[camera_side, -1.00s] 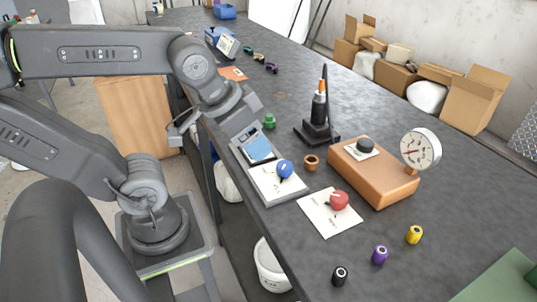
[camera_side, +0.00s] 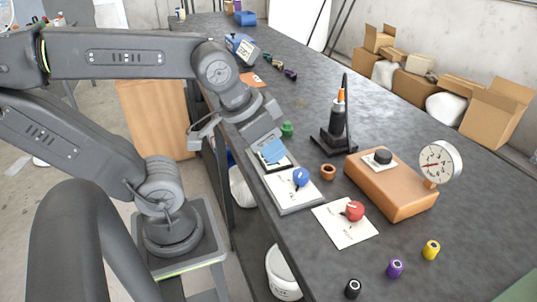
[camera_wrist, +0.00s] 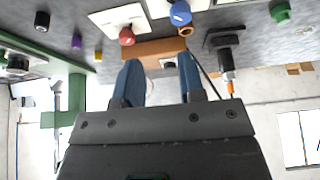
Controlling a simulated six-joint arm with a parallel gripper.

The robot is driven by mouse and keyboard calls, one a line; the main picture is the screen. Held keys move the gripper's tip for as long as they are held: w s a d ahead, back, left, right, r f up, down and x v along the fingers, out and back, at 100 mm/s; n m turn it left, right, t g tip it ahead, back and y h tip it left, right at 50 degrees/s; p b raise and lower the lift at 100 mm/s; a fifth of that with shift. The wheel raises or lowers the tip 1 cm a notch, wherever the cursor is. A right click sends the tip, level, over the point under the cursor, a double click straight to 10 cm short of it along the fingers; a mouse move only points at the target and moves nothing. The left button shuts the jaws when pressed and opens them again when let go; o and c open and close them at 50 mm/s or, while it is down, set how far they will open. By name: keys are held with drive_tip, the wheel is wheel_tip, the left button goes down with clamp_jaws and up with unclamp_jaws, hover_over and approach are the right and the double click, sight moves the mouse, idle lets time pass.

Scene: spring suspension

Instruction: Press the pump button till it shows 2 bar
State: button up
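The pump is an orange-brown box (camera_side: 385,190) on the dark table, with a black round button (camera_side: 383,156) on a white plate on top. A round white gauge (camera_side: 440,162) stands at its right end; its red needle points left and slightly down, and its numbers are too small to read. My gripper (camera_side: 272,153) is left of the pump, by the near table edge, above the back of the plate with the blue knob. In the wrist view its blue fingers (camera_wrist: 160,75) are apart with nothing held. The box (camera_wrist: 155,48) shows beyond them, partly hidden.
Between gripper and pump are a blue knob (camera_side: 301,177) and a small copper ring (camera_side: 328,172). A red knob (camera_side: 355,211) is in front of the pump; a black stand with an orange-tipped post (camera_side: 338,120) is behind. Small black, purple and yellow cylinders (camera_side: 431,249) stand at front right.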

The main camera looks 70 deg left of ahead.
clamp_jaws()
idle(1.3)
